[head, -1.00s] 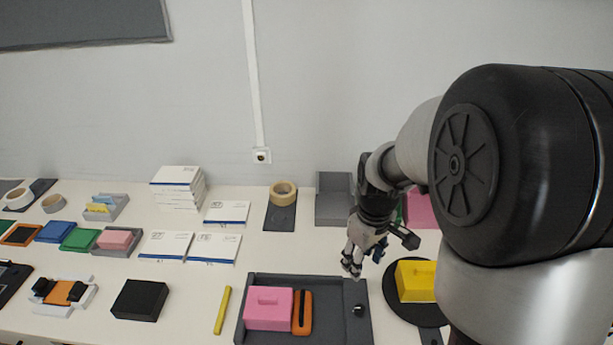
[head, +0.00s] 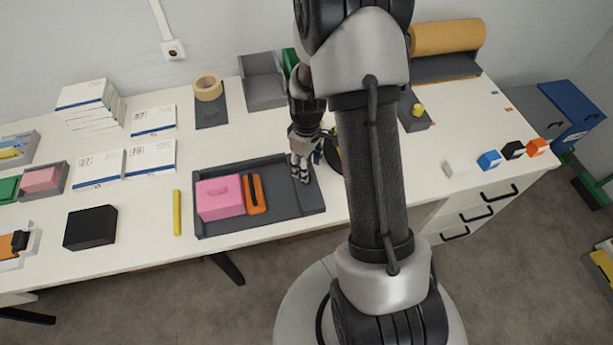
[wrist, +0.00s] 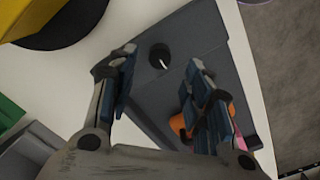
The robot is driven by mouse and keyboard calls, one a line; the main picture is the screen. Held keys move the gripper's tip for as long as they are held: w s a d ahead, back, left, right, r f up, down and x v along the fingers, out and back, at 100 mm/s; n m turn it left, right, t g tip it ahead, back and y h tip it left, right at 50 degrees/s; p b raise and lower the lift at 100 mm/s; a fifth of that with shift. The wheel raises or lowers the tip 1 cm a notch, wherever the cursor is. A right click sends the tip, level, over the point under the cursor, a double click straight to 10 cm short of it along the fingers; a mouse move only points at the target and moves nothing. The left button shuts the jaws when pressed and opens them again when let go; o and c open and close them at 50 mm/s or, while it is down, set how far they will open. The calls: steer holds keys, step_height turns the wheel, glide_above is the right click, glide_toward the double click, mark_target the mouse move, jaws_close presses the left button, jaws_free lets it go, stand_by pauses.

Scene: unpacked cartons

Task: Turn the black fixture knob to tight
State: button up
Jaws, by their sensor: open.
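The black knob (wrist: 159,56) is a small round piece with a white mark on its top, standing on the grey fixture (wrist: 190,40). In the head view the knob is hidden behind my gripper (head: 301,172), which hangs over the right end of the fixture (head: 290,212). In the wrist view my gripper (wrist: 161,62) is open, with one finger on each side of the knob in the picture. I see gaps between the fingers and the knob; how high the fingertips are above it I cannot tell.
A pink block (head: 219,198) and an orange piece (head: 255,194) sit in the fixture's left part. A yellow block (wrist: 28,14) on a black disc (wrist: 75,25) lies near the gripper in the wrist view. A yellow bar (head: 177,213) lies left of the fixture.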

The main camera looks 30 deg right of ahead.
step_height(320, 180, down, 5)
steer(key=shift+f+b, duration=0.15)
steer(key=shift+b, duration=0.45)
steer(key=shift+c, duration=0.5)
steer(key=c, duration=1)
